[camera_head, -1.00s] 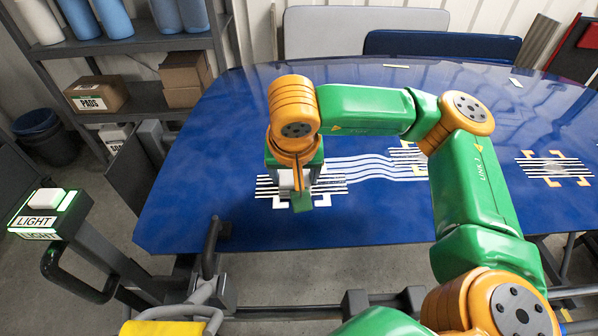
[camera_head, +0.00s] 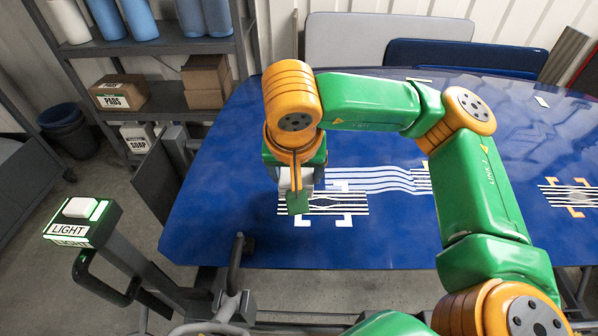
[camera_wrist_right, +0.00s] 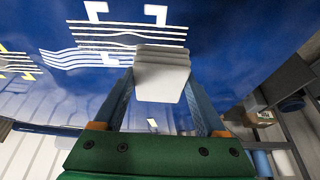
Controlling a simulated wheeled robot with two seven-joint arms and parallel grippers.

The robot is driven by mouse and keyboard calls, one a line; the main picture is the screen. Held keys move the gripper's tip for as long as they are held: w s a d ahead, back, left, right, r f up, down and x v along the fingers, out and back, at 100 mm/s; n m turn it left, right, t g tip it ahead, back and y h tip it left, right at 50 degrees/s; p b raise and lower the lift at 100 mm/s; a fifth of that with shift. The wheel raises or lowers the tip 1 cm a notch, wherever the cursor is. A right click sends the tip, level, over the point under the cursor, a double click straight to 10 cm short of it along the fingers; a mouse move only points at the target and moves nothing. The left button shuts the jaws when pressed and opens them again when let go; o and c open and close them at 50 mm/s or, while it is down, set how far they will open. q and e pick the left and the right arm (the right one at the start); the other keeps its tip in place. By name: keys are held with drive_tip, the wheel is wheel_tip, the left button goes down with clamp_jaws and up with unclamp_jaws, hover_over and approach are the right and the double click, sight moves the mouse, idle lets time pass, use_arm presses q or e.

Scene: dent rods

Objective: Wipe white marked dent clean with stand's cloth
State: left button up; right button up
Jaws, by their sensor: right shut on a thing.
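The white-marked dent (camera_head: 345,202) lies on the blue panel (camera_head: 215,225), with white corner marks around black and white stripes. It also shows at the top of the wrist view (camera_wrist_right: 120,36). My right gripper (camera_head: 297,182) is over the left end of those stripes and partly hides them. In the wrist view, its fingers are shut on a pale, folded cloth-like pad (camera_wrist_right: 162,72). The pad overlaps the stripes' lower edge there; I cannot tell whether it touches the panel. My left gripper is out of view.
An orange-marked dent (camera_head: 572,196) lies at the right of the panel. A stand with a lit LIGHT box (camera_head: 70,229) is at the left. Shelves (camera_head: 165,100) stand behind it. Grey bars and a handle (camera_head: 236,265) are by the panel's near edge.

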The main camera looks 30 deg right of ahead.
drive_tip(key=shift+a+r+p, duration=0.1)
drive_tip(key=shift+r+p, duration=0.35)
drive_tip(key=shift+r, duration=0.7)
